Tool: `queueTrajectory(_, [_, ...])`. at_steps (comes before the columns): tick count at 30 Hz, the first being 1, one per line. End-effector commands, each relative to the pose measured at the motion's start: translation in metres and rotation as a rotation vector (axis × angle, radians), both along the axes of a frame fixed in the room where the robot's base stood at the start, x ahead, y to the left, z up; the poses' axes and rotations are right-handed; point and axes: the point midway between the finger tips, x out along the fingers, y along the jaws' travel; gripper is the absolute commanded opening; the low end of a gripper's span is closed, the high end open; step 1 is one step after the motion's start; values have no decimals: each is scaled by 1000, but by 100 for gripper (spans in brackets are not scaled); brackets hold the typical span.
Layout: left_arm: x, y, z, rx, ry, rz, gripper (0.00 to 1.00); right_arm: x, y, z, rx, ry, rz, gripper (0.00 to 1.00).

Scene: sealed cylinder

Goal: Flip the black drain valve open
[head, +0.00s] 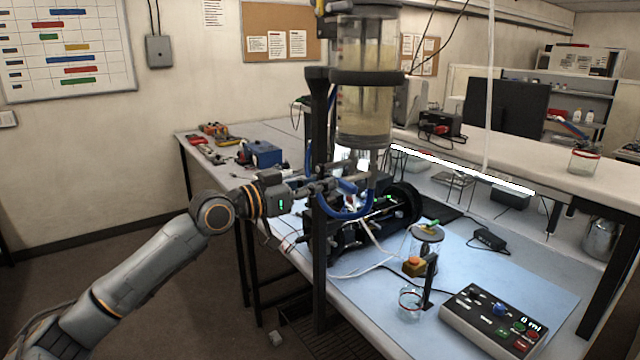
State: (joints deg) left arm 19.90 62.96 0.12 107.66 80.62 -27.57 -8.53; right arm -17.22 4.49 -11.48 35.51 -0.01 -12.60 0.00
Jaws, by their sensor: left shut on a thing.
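The sealed clear cylinder (362,110) stands upright in a dark frame, with cloudy yellowish liquid inside. Its drain fittings (366,158) are at the bottom, where a blue hose (350,212) loops below. My left gripper (340,178) reaches in from the left just under the cylinder, beside the frame post and above the hose. Its fingers are shut at the drain fittings, on what appears to be the black drain valve. The valve is small and mostly hidden by the fingers, so its exact position cannot be told. My right gripper is out of view.
A dark upright post (319,200) stands close to my left gripper. A black machine (375,222) sits below the hose. A control box (495,318), a small open jar (410,303) and a stand (428,270) occupy the bench's right. The blue mat (480,270) has some clear room.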

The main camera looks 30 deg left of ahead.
Motion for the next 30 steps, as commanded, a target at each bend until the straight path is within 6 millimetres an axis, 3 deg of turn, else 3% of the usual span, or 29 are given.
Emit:
queueTrajectory(1, [0,0,1,-4,-2,0,15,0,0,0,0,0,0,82])
queueTrajectory(4, [0,0,1,-3,-2,0,35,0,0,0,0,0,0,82])
queueTrajectory(5, [0,0,1,-3,-2,0,37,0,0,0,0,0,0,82])
queueTrajectory(17, [-3,2,-1,-1,1,1,37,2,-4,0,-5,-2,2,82])
queueTrajectory(30, [-41,17,-2,-5,3,-1,37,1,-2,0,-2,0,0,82])
